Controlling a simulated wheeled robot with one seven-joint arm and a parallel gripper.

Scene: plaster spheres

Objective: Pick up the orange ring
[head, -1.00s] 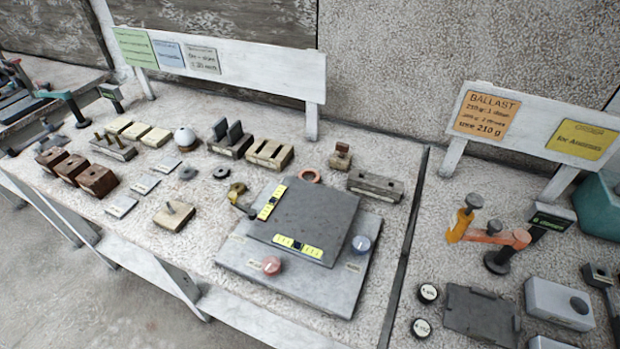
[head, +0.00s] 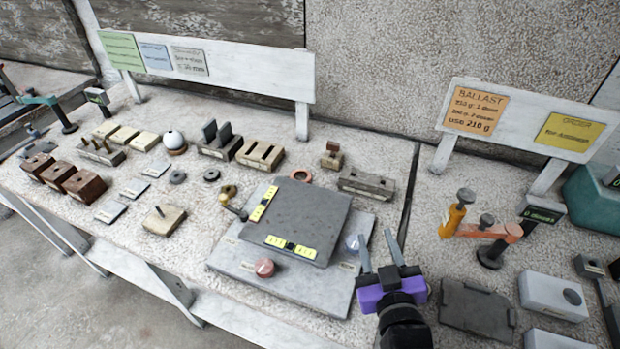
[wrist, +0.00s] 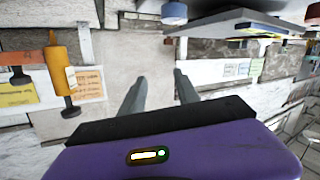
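The orange ring (head: 301,176) lies flat on the speckled tabletop, just behind the far edge of the dark grey slab (head: 310,212). My gripper (head: 375,236) is at the lower right of the head view, beyond the slab's right side and well apart from the ring. It has a purple body and two grey fingers, held apart with nothing between them. The fingers (wrist: 160,76) also show apart and empty in the wrist view, where the scene looks upside down. I cannot make out the ring in the wrist view.
A wooden block with a knob (head: 334,155) and a grey block with holes (head: 366,184) stand right of the ring. Left of it are a brass-coloured piece (head: 229,194) and a slotted wooden block (head: 260,154). A white signboard (head: 205,60) stands behind.

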